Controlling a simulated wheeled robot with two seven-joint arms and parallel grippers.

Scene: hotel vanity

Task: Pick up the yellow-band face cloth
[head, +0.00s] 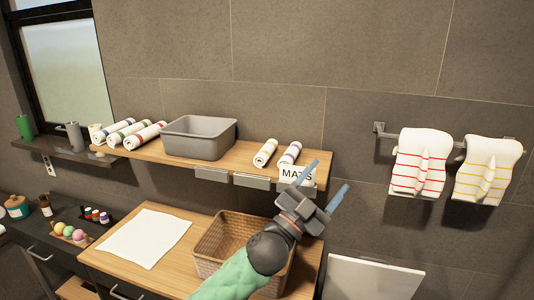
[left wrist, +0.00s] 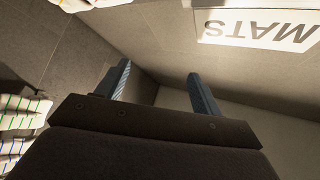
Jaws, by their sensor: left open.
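A rolled white cloth with yellow-orange bands (head: 265,152) lies on the wooden shelf near its right end. A white cloth with yellow bands (head: 488,170) also hangs folded over the wall rail at the far right. I cannot tell from the frames alone which is the face cloth. My left gripper (head: 325,178) is open and empty, by the shelf's right end and the MATS label, left of and apart from the hanging cloths. Its two fingers (left wrist: 161,88) show with nothing between them in the left wrist view. My right gripper is not in view.
A red-banded cloth (head: 421,160) hangs left of the yellow-banded one. A purple-banded roll (head: 289,153), grey bin (head: 199,138) and several rolls share the shelf (head: 165,150). The MATS label (left wrist: 256,28) is close in the left wrist view. A wicker basket (head: 209,262) stands below.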

